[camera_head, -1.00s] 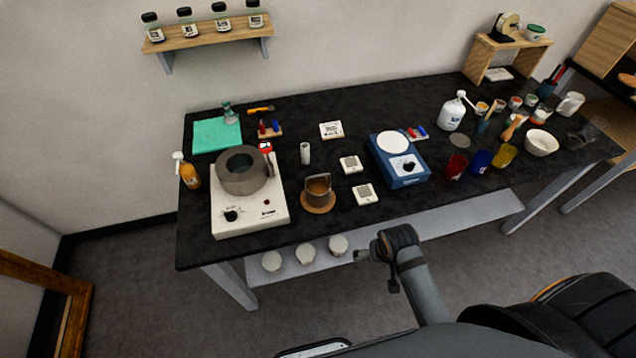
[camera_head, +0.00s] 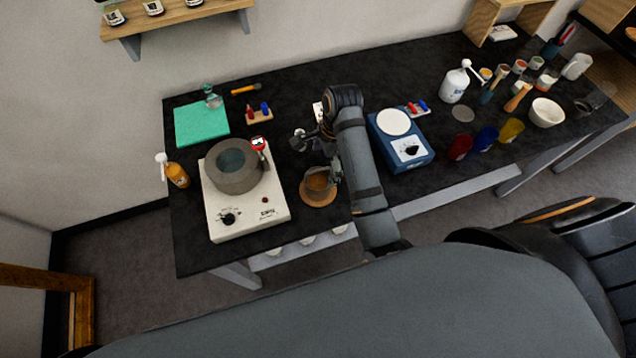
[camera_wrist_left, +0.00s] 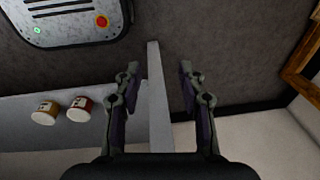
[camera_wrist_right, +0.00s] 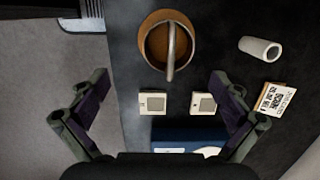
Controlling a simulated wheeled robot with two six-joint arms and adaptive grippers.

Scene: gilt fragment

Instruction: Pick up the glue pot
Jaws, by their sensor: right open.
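The glue pot (camera_head: 319,181) is a small grey pot with brown contents and an arched handle. It stands upright on a round wooden mat (camera_head: 318,201) near the table's front edge. In the right wrist view the pot (camera_wrist_right: 157,46) lies ahead of the fingertips, with its handle crossing the opening. My right gripper (camera_head: 317,160) is open and empty, above the table beside the pot; its arm hides part of the tabletop. It also shows in the right wrist view (camera_wrist_right: 158,77). My left gripper (camera_wrist_left: 159,68) is open and empty, away from the pot, and is out of the head view.
A white hot plate (camera_head: 245,214) with a grey round vessel (camera_head: 234,185) stands left of the pot. A blue scale (camera_head: 408,152) stands to the right. Two small white square items (camera_wrist_right: 153,102), a white cylinder (camera_wrist_right: 260,48) and a label card (camera_wrist_right: 273,99) lie near the pot.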

